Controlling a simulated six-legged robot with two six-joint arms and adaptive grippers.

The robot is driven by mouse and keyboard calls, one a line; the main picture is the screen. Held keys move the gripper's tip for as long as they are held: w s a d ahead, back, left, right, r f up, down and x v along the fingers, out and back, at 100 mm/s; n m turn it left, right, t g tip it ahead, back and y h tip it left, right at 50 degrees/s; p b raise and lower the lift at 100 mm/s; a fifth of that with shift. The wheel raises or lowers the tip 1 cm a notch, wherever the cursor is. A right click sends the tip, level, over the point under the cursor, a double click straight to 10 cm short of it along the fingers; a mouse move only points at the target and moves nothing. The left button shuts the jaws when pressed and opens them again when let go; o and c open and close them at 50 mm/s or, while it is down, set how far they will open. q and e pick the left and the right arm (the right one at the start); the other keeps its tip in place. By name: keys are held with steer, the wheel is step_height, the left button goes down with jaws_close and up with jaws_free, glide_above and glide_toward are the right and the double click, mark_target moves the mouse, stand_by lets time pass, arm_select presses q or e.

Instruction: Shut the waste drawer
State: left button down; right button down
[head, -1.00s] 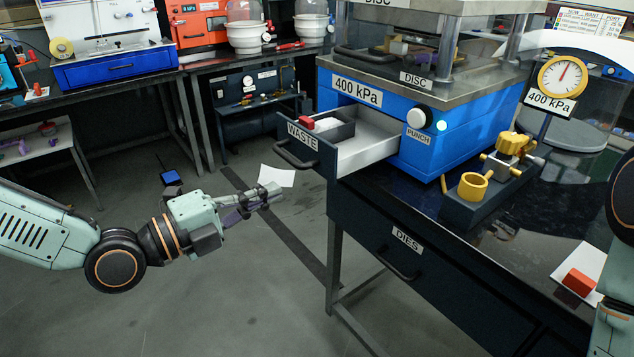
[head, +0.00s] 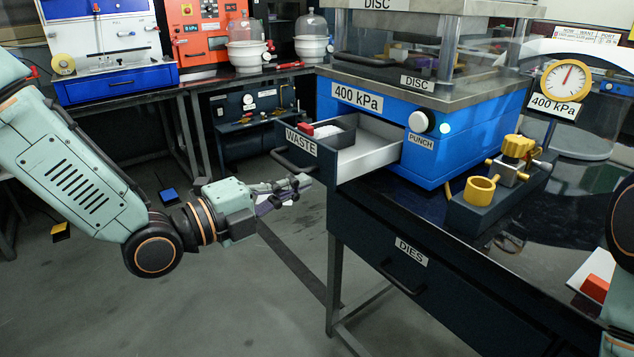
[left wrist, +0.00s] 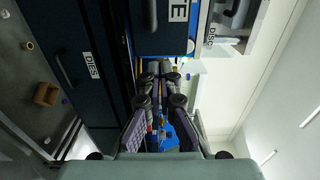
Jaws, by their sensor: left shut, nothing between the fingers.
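The waste drawer (head: 322,171) stands open, pulled out of the blue punch press. Its dark front has a WASTE label and a bar handle (head: 290,166). My left gripper (head: 303,182) is shut and empty, just in front of and slightly below the drawer front's handle. In the left wrist view, the shut fingers (left wrist: 158,70) point toward the dark drawer front (left wrist: 165,42). I cannot tell whether they touch it. My right gripper is not in view; only part of that arm shows at the right edge.
The blue press (head: 378,120) sits on the dark bench. Below the waste drawer is the shut DIES drawer (head: 450,290). A yellow fixture (head: 481,189) and a red block (head: 595,288) are on the bench to the right. The floor left of the bench is mostly clear.

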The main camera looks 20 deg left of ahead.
mark_target(333, 173)
arm_select(q)
steer(key=shift+b+x, duration=0.6)
steer(key=shift+x, duration=1.65)
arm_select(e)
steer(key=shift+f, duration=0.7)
arm_select(q)
steer(key=shift+d, duration=0.1)
